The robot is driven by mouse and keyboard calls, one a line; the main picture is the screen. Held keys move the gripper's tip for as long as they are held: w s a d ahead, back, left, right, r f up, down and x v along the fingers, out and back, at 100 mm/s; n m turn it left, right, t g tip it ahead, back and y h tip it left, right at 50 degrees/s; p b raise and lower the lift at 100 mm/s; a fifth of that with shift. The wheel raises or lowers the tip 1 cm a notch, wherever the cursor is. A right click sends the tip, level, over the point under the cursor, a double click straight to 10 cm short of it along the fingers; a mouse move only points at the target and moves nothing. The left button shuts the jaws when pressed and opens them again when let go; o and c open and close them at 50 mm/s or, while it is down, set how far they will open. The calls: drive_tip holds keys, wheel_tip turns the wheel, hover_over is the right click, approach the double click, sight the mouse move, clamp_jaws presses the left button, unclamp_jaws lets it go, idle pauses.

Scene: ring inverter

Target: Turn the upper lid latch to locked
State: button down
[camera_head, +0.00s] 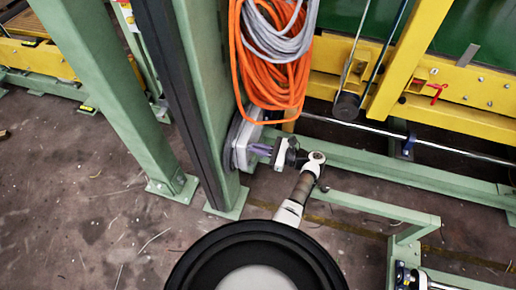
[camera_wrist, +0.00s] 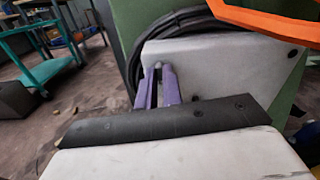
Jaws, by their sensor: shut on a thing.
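A pale grey box (camera_head: 241,145) is fixed to the green post, below the hanging cables. In the wrist view the box's light face (camera_wrist: 225,68) fills the middle, with dark round fasteners near its corners. My gripper (camera_head: 258,150) reaches the box from the right. Its two purple fingers (camera_wrist: 158,82) are close together at the left part of that face, shut on a small grey latch (camera_wrist: 158,65). Only the latch's tip shows between the fingers, so its turned position cannot be told. No second latch can be made out.
Orange and grey cable coils (camera_head: 270,45) hang just above my gripper. A green post (camera_head: 215,90) carries the box. Yellow beams (camera_head: 455,85) and a metal rod (camera_head: 450,152) lie to the right. Open floor (camera_head: 85,220) is at lower left.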

drive_tip(key=shift+s+f+n+b, duration=0.1)
drive_tip(key=shift+n+b, duration=2)
drive_tip(key=shift+n, duration=2)
drive_tip(key=shift+s+f+n+b, duration=0.1)
drive_tip(key=shift+n+b, duration=2)
drive_tip(key=shift+n, duration=2)
drive_tip(key=shift+r, duration=0.1)
drive_tip(key=c, duration=1.5)
unclamp_jaws()
drive_tip(key=shift+c, duration=0.2)
drive_tip(key=b+v, duration=0.2)
drive_tip(key=v, duration=1.1)
drive_tip(key=shift+d, duration=0.3)
